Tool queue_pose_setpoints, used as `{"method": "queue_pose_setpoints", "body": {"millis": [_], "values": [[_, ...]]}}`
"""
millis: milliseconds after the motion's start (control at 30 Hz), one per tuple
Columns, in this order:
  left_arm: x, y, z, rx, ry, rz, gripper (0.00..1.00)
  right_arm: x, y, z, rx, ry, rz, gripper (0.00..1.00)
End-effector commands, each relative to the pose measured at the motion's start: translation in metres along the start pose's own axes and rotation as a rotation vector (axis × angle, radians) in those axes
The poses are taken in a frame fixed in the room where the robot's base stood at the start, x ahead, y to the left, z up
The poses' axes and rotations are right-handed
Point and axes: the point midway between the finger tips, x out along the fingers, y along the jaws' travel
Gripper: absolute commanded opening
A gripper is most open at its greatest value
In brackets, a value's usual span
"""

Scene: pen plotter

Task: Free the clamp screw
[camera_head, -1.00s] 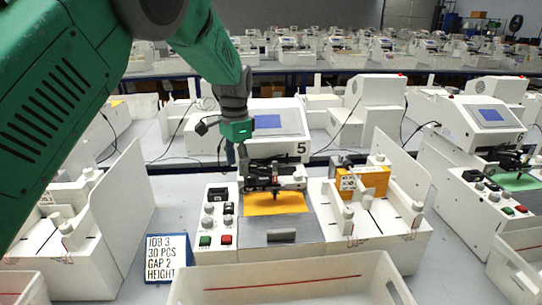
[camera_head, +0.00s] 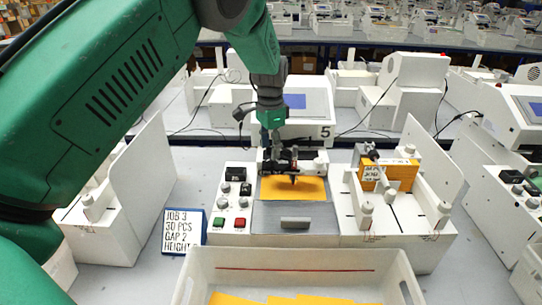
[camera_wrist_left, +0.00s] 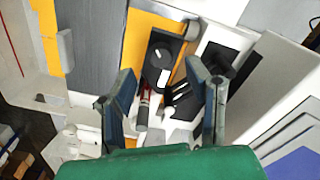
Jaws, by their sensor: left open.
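The black pen holder (camera_head: 282,166) of the plotter marked 5 stands over a yellow card (camera_head: 293,189). In the left wrist view it shows as a black block (camera_wrist_left: 158,62) with a round knob and a red-and-silver pen-like part (camera_wrist_left: 144,105) beside it. Which part is the clamp screw is not clear; the knob may be it. My left gripper (camera_head: 274,143) points down at the holder from above. In the left wrist view its open fingers (camera_wrist_left: 160,72) stand on either side of the holder, and nothing is visibly gripped. Fingertip contact cannot be told. My right gripper is out of view.
A white bin (camera_head: 290,258) with yellow cards stands in front. A control panel with knobs and buttons (camera_head: 232,200) and a job sign (camera_head: 184,230) are left of the card bed. A card feeder (camera_head: 410,222) holding an orange stack (camera_head: 392,175) is on the right.

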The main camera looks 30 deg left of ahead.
Motion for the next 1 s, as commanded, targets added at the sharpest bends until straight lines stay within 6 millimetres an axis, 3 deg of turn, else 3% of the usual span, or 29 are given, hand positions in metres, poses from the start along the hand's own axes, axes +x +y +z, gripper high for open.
{"method": "queue_pose_setpoints", "body": {"millis": [100,300,633,767,1000], "values": [[0.019,0.0,0.001,0.0,-0.002,0.001,0.44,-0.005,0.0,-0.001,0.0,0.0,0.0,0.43],[0.037,0.0,0.001,-0.001,0.0,0.0,0.44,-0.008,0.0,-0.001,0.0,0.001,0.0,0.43],[0.04,0.0,0.001,0.0,0.001,-0.001,0.44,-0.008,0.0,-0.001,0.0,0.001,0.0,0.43],[0.04,0.0,0.0,0.0,0.001,-0.001,0.0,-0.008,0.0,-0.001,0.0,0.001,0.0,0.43],[0.039,-0.001,0.0,-0.005,0.003,-0.002,0.0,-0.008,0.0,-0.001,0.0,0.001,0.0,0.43]]}}
